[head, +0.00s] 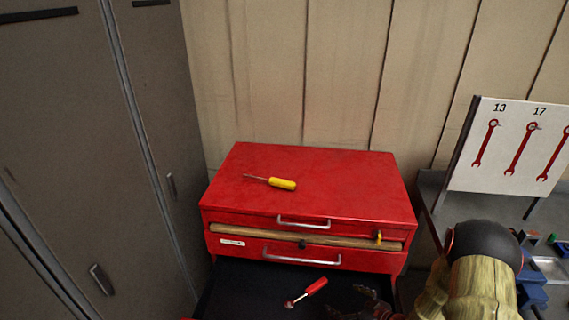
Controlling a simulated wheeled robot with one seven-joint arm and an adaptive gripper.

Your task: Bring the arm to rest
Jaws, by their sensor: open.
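My gripper (362,305) shows only in part at the bottom edge of the head view, dark against a black surface. It is open, with nothing seen between its fingers. A red-handled tool (307,292) lies on the black surface (240,293), a little left of my gripper and apart from it. My arm comes in from the lower right, and the bottom edge cuts it off.
A red tool chest (320,180) stands against the panelled wall, with a yellow-handled screwdriver (282,184) on top. Grey lockers (90,130) stand at left. At right, a white board (510,150) shows red wrenches marked 13 and 17, above a cluttered bench (432,190).

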